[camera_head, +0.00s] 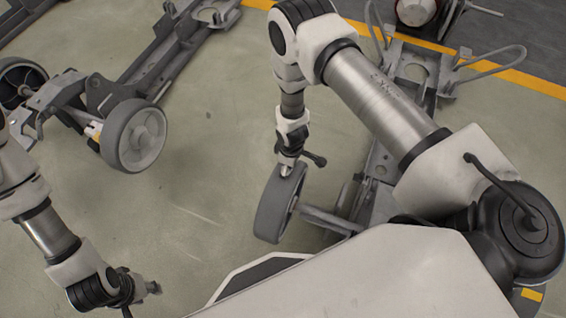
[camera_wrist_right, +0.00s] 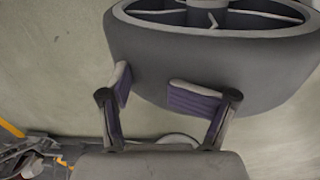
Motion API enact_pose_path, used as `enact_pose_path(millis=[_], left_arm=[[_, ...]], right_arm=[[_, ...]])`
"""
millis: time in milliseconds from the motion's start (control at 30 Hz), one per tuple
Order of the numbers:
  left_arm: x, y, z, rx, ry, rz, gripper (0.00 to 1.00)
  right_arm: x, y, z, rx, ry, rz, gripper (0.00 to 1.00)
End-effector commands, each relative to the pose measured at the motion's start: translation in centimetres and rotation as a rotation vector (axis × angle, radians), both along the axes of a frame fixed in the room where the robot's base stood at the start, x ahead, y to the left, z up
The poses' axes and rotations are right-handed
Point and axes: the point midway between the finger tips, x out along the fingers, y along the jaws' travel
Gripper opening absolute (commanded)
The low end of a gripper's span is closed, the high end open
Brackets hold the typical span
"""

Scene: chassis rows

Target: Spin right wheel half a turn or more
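A dark grey wheel (camera_head: 275,205) sits at the near end of the grey chassis (camera_head: 378,178) on the right. In the right wrist view, its broad tread (camera_wrist_right: 210,65) and spoked rim fill the upper part. My right gripper (camera_head: 299,166) is at the top of this wheel. Its two purple-padded fingers (camera_wrist_right: 160,92) are apart, at the tread; I cannot tell whether they press on it. My left gripper (camera_head: 140,298) is low at the left, away from the wheel, its fingers spread and empty. My right arm hides part of the chassis.
Another chassis (camera_head: 150,65) with a grey wheel (camera_head: 134,135) and a darker wheel (camera_head: 20,80) stands at the upper left. A yellow floor line (camera_head: 530,80) runs across the back. The green-grey floor between the chassis is clear.

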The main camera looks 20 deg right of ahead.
Motion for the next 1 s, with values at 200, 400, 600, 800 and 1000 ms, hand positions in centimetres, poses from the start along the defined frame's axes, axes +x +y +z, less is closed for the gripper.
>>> enact_pose_path(millis=[200, 400, 600, 800, 1000], left_arm=[[0.1, 0.0, 1.2, 0.000, -0.002, 0.000, 0.40], [0.0, 0.0, 1.2, 0.000, -0.001, 0.000, 0.40], [0.0, 0.0, -2.5, 0.000, -0.001, 0.000, 0.40], [0.1, 0.0, -6.9, 0.000, -0.001, 0.000, 0.40], [0.1, 0.0, -9.1, 0.000, -0.001, 0.000, 0.40]], right_arm=[[-1.6, 0.3, 0.8, -0.002, 0.035, 0.012, 0.21], [-0.9, -0.2, 0.8, -0.001, 0.029, 0.011, 0.14], [3.8, -5.2, -0.1, 0.000, 0.021, 0.005, 0.00], [8.8, -10.7, -0.1, -0.001, 0.016, 0.004, 0.00], [11.7, -14.0, 1.0, -0.001, 0.021, 0.008, 0.00]])
